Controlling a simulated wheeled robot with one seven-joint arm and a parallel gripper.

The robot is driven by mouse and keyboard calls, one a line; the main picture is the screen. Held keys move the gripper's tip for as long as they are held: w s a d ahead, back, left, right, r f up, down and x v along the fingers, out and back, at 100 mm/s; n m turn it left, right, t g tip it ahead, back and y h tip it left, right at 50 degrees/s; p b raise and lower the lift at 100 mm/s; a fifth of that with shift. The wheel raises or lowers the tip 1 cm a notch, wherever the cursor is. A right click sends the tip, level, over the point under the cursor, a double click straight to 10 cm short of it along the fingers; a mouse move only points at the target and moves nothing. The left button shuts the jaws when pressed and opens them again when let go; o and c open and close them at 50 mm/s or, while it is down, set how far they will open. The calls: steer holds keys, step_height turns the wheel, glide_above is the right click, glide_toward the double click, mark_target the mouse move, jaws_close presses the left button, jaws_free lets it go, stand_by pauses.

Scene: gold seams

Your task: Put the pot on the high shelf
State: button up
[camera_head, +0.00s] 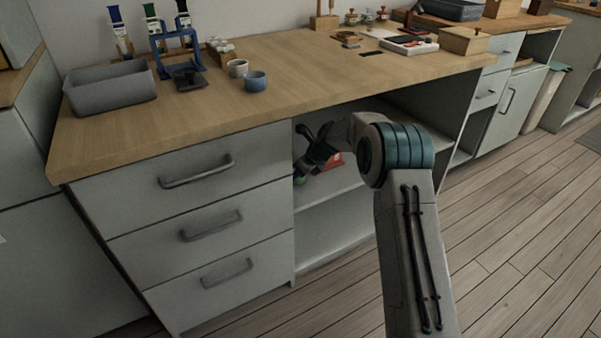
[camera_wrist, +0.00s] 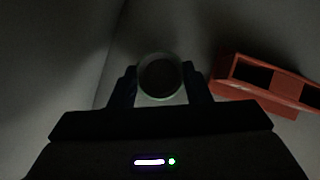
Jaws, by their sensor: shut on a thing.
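In the head view my gripper (camera_head: 303,168) reaches into the open shelf bay under the worktop. The pot is hard to make out there, largely hidden by my gripper and the drawer unit. The upper shelf (camera_head: 335,184) of the bay lies below my arm. I cannot tell whether the pot touches the shelf.
A red-orange object (camera_wrist: 262,82) with dark openings is close to the right of my gripper; it also shows in the head view (camera_head: 334,161). The drawer unit (camera_head: 200,215) stands left of the bay. The worktop (camera_head: 300,80) overhangs, holding a grey bin (camera_head: 110,90) and two cups (camera_head: 256,82).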

steer(key=o, duration=1)
steer(key=shift+f, duration=0.1)
steer(key=shift+c, duration=0.2)
steer(key=p+v, duration=0.2)
steer(key=v, duration=0.4)
steer(key=shift+d+p, duration=0.2)
steer(key=shift+p, duration=0.2)
steer(key=s+d+p, duration=0.3)
steer(key=s+d, duration=0.3)
steer(key=d, duration=0.3)
steer(key=s+d+r+n+h, duration=0.1)
steer(key=s+d+r+n, duration=0.2)
steer(key=s+n, duration=0.5)
steer(key=s+d+r+n+g+h, duration=0.1)
steer(key=s+r+n, duration=0.5)
steer(key=s, duration=1)
steer(key=s+d+r+n+g+h, duration=0.1)
steer(key=s+d+r+n+h, duration=0.2)
steer(key=s+n, duration=0.7)
step_height(320, 180, up, 2)
steer(key=s+d, duration=0.2)
steer(key=shift+s+n, duration=0.25)
steer(key=shift+n, duration=0.15)
